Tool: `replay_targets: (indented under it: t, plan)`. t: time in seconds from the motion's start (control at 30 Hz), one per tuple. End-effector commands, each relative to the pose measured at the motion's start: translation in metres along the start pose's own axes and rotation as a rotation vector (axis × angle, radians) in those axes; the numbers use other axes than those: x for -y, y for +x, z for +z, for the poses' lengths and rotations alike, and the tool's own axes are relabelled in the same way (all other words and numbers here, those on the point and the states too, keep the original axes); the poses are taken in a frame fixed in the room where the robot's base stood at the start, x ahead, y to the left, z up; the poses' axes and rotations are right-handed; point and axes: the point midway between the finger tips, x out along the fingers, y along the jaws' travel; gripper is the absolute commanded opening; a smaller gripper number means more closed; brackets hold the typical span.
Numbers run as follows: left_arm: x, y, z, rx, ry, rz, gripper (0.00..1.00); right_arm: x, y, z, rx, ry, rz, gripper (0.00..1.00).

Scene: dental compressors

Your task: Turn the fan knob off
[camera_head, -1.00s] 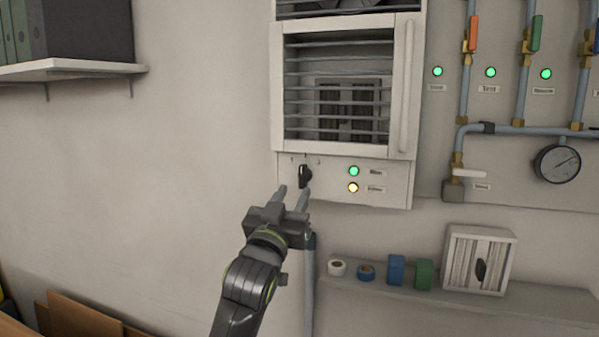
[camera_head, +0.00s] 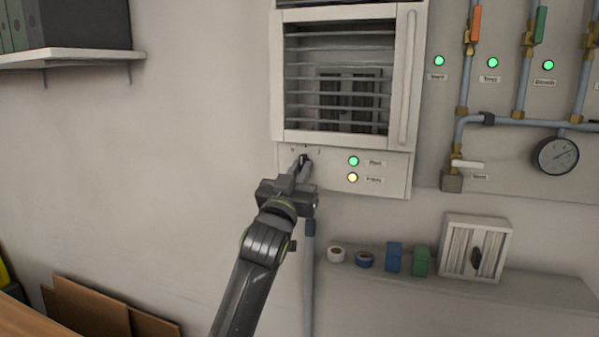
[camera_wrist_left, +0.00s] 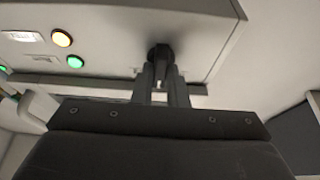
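The black fan knob (camera_head: 304,158) is on the white control panel (camera_head: 388,172) below the louvred cabinet. My left gripper (camera_head: 301,163) is at the knob, with its fingers pointing up toward the panel and close together. In the left wrist view, the knob (camera_wrist_left: 160,53) is between the two fingertips, which appear closed around it. The fingers partly cover the knob, so its exact pointing direction is hard to tell. A green light (camera_head: 353,161) and a yellow light (camera_head: 352,178) glow to the right of the knob. My right gripper is not in view.
A vertical pipe (camera_head: 309,270) runs below the panel. A shelf (camera_head: 460,292) at lower right holds tape rolls, blue and green boxes and a small white cabinet (camera_head: 476,248). Valves, pipes and a gauge (camera_head: 556,156) are at right.

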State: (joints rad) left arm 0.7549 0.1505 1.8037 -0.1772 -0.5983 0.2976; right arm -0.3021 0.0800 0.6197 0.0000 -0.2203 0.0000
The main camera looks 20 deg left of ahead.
Motion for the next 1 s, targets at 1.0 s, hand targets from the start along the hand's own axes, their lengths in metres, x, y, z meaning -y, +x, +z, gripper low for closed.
replay_targets:
  t: [1.0]
  plan:
    - [-0.003, -0.001, 0.001, -0.001, -0.439, -0.181, 0.0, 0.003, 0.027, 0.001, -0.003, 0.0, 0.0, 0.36]
